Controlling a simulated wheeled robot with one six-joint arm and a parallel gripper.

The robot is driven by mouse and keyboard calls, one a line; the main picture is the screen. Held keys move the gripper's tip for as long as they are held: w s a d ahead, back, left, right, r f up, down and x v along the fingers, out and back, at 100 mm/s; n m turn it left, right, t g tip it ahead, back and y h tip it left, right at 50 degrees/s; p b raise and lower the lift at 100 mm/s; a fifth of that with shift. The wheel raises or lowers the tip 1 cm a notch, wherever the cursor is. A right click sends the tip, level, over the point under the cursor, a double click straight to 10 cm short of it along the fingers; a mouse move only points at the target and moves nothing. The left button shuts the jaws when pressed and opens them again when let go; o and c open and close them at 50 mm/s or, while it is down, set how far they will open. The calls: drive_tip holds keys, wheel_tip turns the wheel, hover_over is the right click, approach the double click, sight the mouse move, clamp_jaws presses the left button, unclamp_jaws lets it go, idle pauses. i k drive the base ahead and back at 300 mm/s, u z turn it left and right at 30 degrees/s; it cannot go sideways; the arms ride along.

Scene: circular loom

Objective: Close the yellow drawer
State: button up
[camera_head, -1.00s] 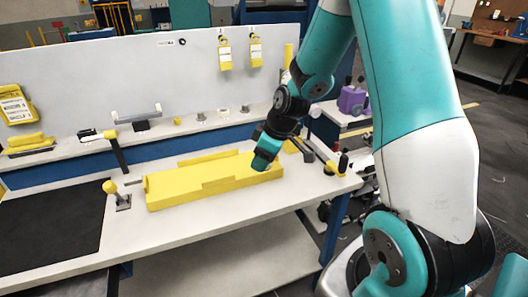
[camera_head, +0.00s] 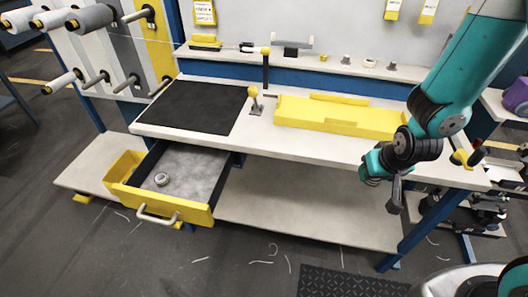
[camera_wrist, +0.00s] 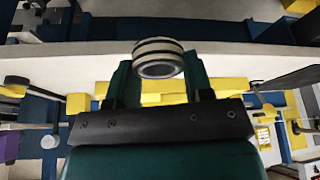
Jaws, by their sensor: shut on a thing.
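The yellow drawer (camera_head: 190,208) is pulled out below the left part of the workbench. Its grey handle (camera_head: 158,216) faces front left. A small round ring-like part (camera_head: 162,180) lies on its grey floor. My gripper (camera_head: 370,178) is far to the right of the drawer, in front of the bench's front edge and apart from the handle. In the wrist view, my gripper (camera_wrist: 158,72) is shut on a round ringed part (camera_wrist: 158,57), pale with dark bands. In the head view the held part is hard to make out.
A yellow bin (camera_head: 121,170) stands beside the drawer's left side. The bench top holds a black mat (camera_head: 190,107), a yellow-knobbed lever (camera_head: 253,97) and a yellow fixture (camera_head: 340,116). A lower shelf (camera_head: 300,210) lies below. The floor before the drawer is mostly clear.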

sight(198, 175)
drive_tip(key=k, duration=0.35)
drive_tip(key=u, duration=2.35)
drive_tip(key=i, duration=1.95)
drive_tip(key=z, duration=2.35)
